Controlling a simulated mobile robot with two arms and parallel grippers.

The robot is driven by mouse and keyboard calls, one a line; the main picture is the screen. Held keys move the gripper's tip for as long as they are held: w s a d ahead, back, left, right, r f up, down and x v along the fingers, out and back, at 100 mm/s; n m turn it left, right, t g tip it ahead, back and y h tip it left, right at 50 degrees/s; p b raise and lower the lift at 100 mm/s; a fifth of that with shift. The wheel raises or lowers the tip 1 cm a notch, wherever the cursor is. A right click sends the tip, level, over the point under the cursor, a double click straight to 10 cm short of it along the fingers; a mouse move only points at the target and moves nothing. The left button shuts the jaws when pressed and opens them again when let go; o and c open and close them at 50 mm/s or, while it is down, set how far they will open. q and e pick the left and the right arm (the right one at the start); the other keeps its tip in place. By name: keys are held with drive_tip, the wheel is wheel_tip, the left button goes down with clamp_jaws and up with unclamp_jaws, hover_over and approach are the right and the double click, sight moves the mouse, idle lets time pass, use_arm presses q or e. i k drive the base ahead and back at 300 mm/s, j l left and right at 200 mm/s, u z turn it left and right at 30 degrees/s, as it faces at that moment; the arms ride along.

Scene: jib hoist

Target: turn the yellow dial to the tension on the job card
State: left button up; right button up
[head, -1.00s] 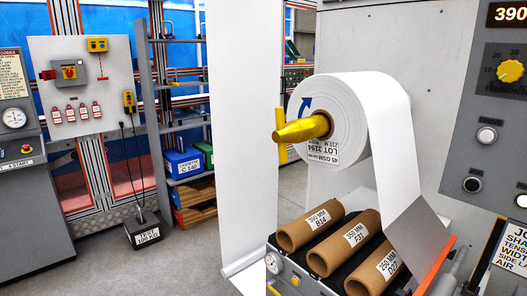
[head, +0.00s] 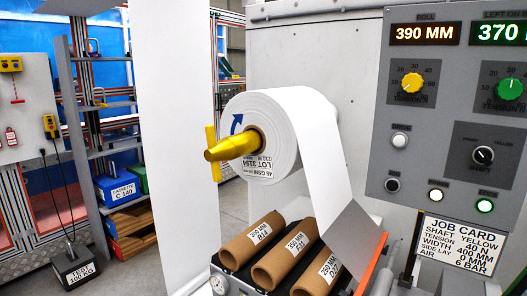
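The yellow dial (head: 411,87) is on the grey control panel (head: 375,140) at the right of the head view, under a red display reading 390 MM. A scale with 10, 20 and 30 rings it and a TENSION label is below; its exact setting is too small to tell. The job card (head: 458,245) hangs below the panel. It reads shaft yellow, tension 40 N, width 400 MM, side lay 0 MM, air 6 bar. Neither of my grippers is in view.
A green dial (head: 509,88) and a black selector (head: 483,155) sit right of the yellow dial. A white paper roll (head: 285,125) on a yellow shaft (head: 234,145) projects left of the panel. Several cardboard cores (head: 250,238) lie below it.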

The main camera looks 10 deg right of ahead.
sight(413, 83)
drive_tip(key=z, duration=1.4)
